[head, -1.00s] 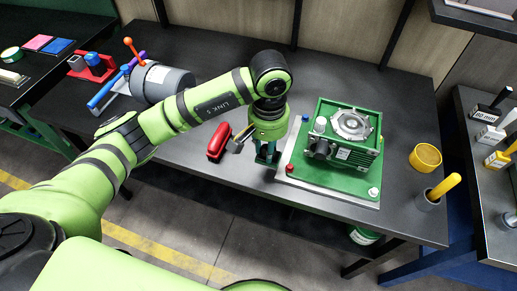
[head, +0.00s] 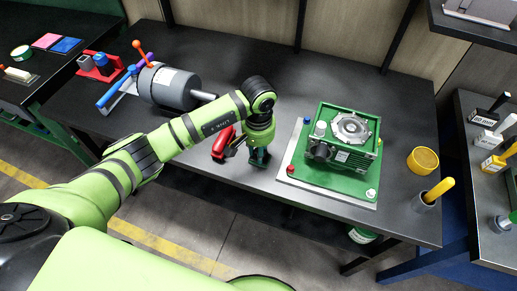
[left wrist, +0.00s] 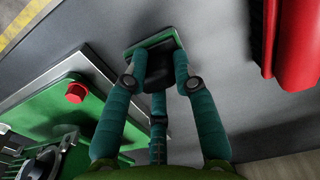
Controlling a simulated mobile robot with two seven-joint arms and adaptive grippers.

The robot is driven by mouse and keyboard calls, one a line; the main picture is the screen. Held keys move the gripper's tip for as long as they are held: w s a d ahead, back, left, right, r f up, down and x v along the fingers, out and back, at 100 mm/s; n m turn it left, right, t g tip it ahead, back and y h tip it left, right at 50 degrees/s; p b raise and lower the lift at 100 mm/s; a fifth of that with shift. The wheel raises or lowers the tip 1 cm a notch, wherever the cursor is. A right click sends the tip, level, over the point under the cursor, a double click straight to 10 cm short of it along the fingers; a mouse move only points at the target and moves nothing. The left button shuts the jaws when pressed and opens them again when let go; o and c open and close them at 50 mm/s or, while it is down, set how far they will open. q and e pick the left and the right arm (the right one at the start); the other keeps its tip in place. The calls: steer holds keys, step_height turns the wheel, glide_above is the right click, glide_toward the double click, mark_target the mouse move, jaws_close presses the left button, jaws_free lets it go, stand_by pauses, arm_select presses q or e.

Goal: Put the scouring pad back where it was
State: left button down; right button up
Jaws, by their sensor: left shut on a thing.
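The scouring pad (left wrist: 154,44) is a flat green slab with a dark block on it, seen in the left wrist view between my fingers. My left gripper (left wrist: 158,78) is shut on it. The head view shows this gripper (head: 258,157) low over the front middle of the dark workbench (head: 310,232), between a red tool and a green-topped plate. I cannot tell whether the pad touches the bench. In the head view the pad is not clearly distinguishable from the fingers. My right gripper is not in view.
The red tool (head: 223,142) is close left of the gripper. The plate (head: 328,193) with a green gearbox (head: 345,140) is on its right. A grey motor (head: 168,87) stands at the back left. A yellow ring (head: 424,160) and a yellow-handled tool (head: 438,189) are far right.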

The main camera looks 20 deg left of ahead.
arm_select(q)
steer(key=shift+f, duration=0.15)
steer(key=c, duration=1)
jaws_free()
steer(key=shift+r, duration=0.2)
step_height(320, 180, up, 12)
steer(key=b, duration=0.3)
